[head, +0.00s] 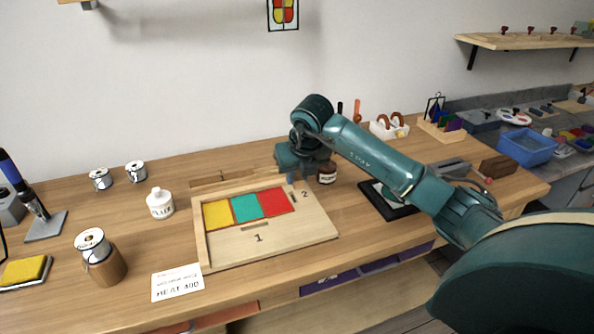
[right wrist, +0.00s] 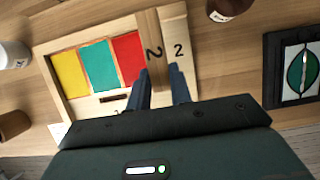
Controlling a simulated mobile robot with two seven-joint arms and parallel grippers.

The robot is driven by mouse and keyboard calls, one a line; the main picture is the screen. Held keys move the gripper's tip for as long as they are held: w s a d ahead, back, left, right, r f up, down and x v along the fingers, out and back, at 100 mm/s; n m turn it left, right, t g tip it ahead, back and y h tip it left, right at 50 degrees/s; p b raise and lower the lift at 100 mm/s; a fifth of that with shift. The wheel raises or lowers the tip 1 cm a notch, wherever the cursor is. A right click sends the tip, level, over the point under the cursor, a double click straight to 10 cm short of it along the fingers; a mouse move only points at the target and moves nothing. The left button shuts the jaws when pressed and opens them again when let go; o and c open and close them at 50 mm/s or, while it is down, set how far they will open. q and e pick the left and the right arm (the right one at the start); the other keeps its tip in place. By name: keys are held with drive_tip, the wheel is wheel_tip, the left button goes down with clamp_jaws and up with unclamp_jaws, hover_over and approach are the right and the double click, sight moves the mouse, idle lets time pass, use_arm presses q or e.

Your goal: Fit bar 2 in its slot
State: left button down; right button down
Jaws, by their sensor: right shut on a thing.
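Bar 2, a pale wooden bar marked "2" (right wrist: 151,50), is held in my right gripper (right wrist: 161,92), whose dark fingers are shut on its near end. In the right wrist view it lies over the wooden board, between the red pane (right wrist: 128,58) and the printed "2" (right wrist: 179,50). It appears to cover the place of its slot; its height above the board is unclear. In the head view my right gripper (head: 291,178) is at the board's back right, and the bar is mostly hidden. My left gripper is not in view.
The board (head: 310,225) holds yellow, teal and red panes and a dark slot by the "1". A black-framed panel (head: 388,202) lies to the right, a flux bottle (head: 160,203) to the left.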

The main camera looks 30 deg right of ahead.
sight(298, 187)
drive_tip(key=shift+f+b, duration=0.9)
drive_tip(key=shift+f, duration=0.45)
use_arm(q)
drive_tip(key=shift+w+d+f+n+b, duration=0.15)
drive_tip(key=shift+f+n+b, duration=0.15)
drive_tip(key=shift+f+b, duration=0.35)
use_arm(e)
drive_tip(key=shift+f, duration=0.8)
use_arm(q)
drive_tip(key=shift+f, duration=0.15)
